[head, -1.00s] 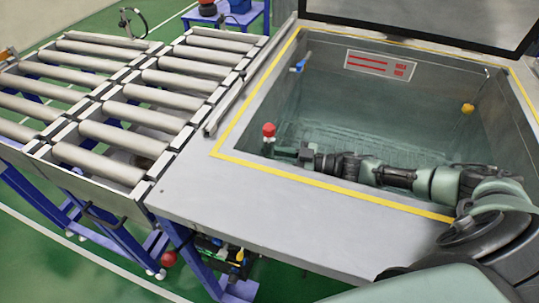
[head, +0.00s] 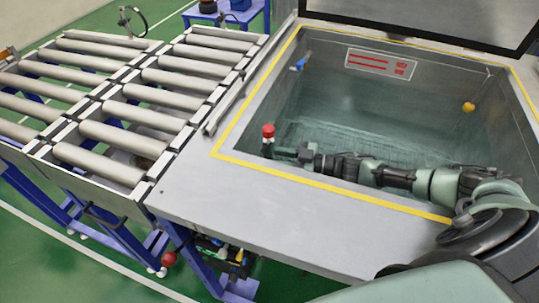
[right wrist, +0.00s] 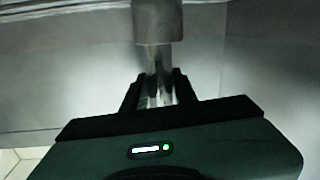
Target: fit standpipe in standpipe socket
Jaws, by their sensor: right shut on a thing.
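The standpipe, with a red top (head: 268,131), stands about upright in the near left corner of the open tank. Its lower part is hidden behind the tank's near rim. My right gripper (head: 274,150) reaches along inside the tank from the right and is shut on the standpipe below the red top. In the right wrist view the standpipe's grey shaft (right wrist: 157,22) runs up from between the fingers of my right gripper (right wrist: 158,88). The standpipe socket is hidden, so I cannot tell whether the pipe's lower end touches it. My left gripper is not in view.
The tank's yellow-edged rim (head: 330,188) and flat metal ledge (head: 230,215) lie in front of my right arm. A roller conveyor (head: 110,100) adjoins on the left. A blue valve handle (head: 300,62) and a yellow float (head: 469,107) hang at the tank walls.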

